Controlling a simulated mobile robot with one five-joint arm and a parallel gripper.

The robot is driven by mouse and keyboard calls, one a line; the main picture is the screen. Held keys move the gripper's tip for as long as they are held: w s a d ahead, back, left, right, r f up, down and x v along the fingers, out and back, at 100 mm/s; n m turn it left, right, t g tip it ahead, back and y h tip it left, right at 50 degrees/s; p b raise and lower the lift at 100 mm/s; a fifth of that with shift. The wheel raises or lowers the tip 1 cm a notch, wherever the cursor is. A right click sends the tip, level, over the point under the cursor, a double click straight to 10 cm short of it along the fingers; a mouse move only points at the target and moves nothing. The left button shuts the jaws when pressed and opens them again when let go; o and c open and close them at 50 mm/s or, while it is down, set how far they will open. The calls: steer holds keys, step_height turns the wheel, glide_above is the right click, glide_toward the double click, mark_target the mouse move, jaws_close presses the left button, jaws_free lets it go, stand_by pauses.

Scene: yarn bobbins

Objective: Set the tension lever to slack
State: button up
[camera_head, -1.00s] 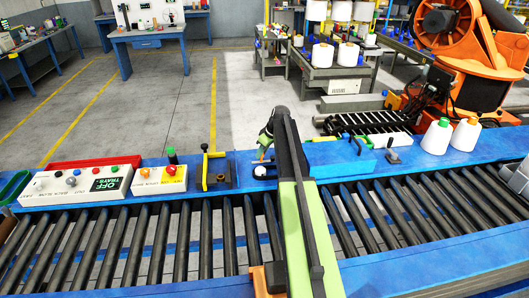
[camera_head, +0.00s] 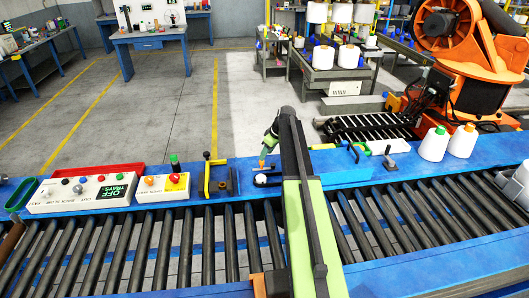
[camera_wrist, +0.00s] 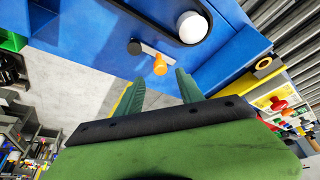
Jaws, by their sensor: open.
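The tension lever looks to be a short grey bar with an orange knob (camera_wrist: 160,65) on its end, running from a dark pivot (camera_wrist: 134,47) on the blue rail in the wrist view. A white dome (camera_wrist: 192,27) sits beside it. In the head view the orange knob (camera_head: 262,163) shows just above the white dome (camera_head: 261,179). My gripper (camera_head: 267,149) is just above the knob in that picture. In the wrist view my open gripper (camera_wrist: 161,84) has its two green fingers apart, with the knob beyond and between the tips. Contact is not visible. No slack marking is readable.
A yellow bracket (camera_head: 208,174) stands left of the lever. A white control box (camera_head: 80,190) and a box with a red button (camera_head: 163,187) are farther left. White bobbins (camera_head: 433,145) stand right. Black rollers (camera_head: 230,240) run along the front.

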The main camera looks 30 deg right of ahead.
steer(key=p+v, duration=0.8)
steer(key=v, duration=0.3)
steer(key=shift+r+p, duration=0.25)
steer(key=shift+p, duration=0.15)
steer(key=shift+s, duration=0.1)
steer(key=shift+f, duration=0.1)
